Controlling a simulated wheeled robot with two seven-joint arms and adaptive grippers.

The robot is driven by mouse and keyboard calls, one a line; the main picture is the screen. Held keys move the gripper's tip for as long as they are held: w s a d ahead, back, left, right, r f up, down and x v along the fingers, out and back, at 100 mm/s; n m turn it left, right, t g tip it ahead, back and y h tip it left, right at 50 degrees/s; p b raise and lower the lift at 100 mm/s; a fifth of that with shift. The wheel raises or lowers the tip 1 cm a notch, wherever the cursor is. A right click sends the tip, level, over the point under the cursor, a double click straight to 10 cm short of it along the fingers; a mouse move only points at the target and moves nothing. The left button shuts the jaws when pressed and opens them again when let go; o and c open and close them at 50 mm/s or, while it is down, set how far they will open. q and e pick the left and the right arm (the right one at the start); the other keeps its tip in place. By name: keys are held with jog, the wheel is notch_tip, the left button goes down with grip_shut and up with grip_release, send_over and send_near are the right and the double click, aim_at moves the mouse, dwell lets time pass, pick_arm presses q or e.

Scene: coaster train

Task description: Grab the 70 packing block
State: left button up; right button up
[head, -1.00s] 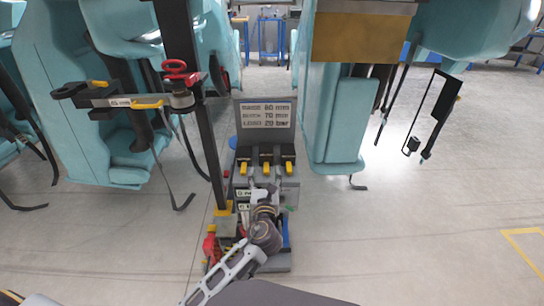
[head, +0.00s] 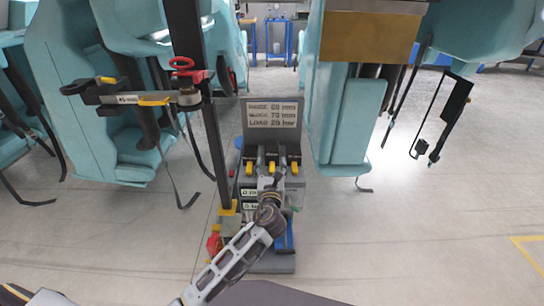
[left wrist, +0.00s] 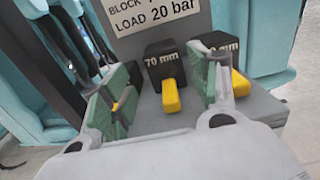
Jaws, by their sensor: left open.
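The 70 mm packing block (left wrist: 163,64) is black with a yellow handle (left wrist: 171,96), seated on a grey stand (left wrist: 265,105). In the left wrist view it stands beyond and between the green-padded fingers of my left gripper (left wrist: 163,98). The gripper is open and empty, with visible gaps on both sides of the handle. In the head view my left gripper (head: 270,180) is just in front of the row of yellow-handled blocks; the middle block (head: 271,155) appears lined up with it. Block labels are unreadable there. My right gripper is not in view.
Another black block (left wrist: 222,45) with a yellow handle is close on the right, partly behind a finger. A sign (head: 272,115) rises behind the blocks. A dark post (head: 205,120) stands left of the stand; a teal machine part (head: 345,120) is at right.

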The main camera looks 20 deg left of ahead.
aim_at(272, 154)
pick_arm(q)
jog(key=x, duration=0.3)
jog(key=shift+w+b, duration=0.15)
jog(key=shift+b, duration=0.15)
jog(key=shift+w+a, duration=0.15)
jog(key=shift+w, duration=0.15)
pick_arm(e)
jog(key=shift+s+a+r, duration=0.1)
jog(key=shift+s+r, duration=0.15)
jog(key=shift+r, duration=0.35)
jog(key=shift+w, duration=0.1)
pick_arm(q)
jog(key=shift+w+a+b, duration=0.15)
jog(key=shift+w+b, duration=0.2)
jog(key=shift+w, duration=0.15)
jog(key=shift+b+x, duration=0.5)
jog(key=shift+x, duration=1.5)
jog(key=shift+w, duration=0.1)
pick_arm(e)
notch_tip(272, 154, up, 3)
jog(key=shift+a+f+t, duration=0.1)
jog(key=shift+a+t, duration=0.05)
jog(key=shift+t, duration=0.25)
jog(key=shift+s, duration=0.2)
